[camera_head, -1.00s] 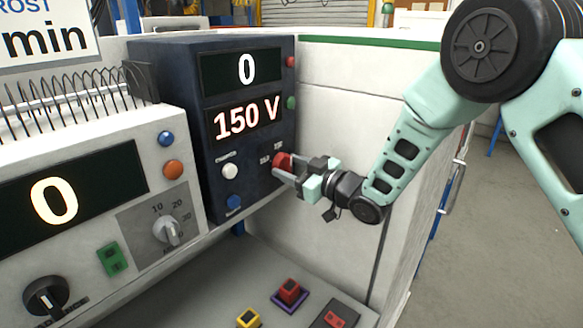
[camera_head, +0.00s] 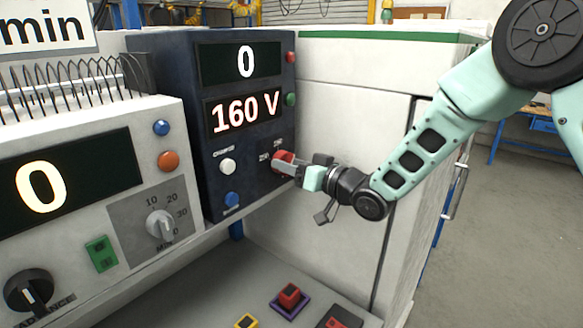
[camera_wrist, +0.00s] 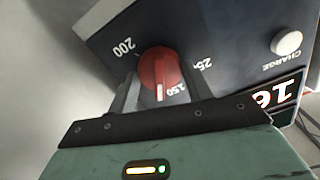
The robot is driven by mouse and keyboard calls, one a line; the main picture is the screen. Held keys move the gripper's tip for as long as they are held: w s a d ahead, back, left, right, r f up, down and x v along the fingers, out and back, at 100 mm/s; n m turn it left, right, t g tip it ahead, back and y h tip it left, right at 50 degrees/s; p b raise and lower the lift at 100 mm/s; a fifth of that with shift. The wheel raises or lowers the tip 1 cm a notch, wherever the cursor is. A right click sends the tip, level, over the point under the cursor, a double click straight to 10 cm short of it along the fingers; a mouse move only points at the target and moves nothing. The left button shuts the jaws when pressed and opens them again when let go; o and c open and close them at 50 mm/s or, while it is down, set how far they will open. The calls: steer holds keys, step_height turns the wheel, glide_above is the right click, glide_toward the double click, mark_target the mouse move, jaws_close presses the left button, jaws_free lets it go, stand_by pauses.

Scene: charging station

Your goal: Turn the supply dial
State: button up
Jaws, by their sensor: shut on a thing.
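The supply dial is a red knob (camera_head: 283,158) with a white pointer line, low on the right of the dark blue supply panel (camera_head: 185,110). My gripper (camera_head: 289,164) is shut on it, with one finger on each side. In the wrist view the red dial (camera_wrist: 160,68) sits between the fingertips (camera_wrist: 158,88), and its white line lies near the 150 mark. Marks for 200 and 250 also show around it. The panel's lower display (camera_head: 245,114) reads 160 V and its upper display (camera_head: 246,62) reads 0. Part of the dial is hidden by my fingers.
A white button (camera_head: 228,167) and a blue button (camera_head: 232,200) are left of the dial. A grey timer unit (camera_head: 120,220) stands at the left. Below is a sloped shelf with a red button block (camera_head: 289,297). A white cabinet (camera_head: 350,100) is behind my gripper.

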steer(key=o, duration=1)
steer(key=shift+c, duration=0.2)
steer(key=b+v, duration=0.5)
steer(key=v, duration=1.2)
steer(key=shift+s+d, duration=0.2)
steer(key=shift+f, duration=0.1)
